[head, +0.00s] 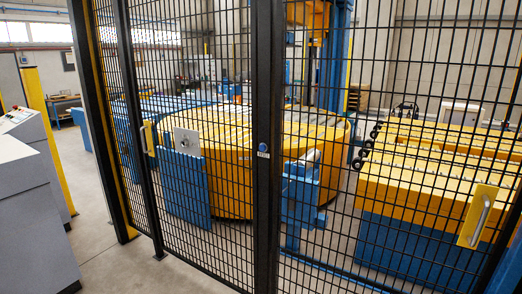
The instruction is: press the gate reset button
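The gate reset button (263,146) is a small round blue button on the black fence post in the middle of the head view. A small pale label (263,155) sits just below it. The black post (265,220) runs the full height of the view between two mesh panels. Neither of my grippers shows in this view, and nothing touches or covers the button.
Black mesh panels (215,240) close off yellow and blue machinery (230,190) behind them. A yellow plate with a handle (479,215) is on the right panel. Grey control cabinets (25,220) stand at the left, with clear floor (105,255) beside them.

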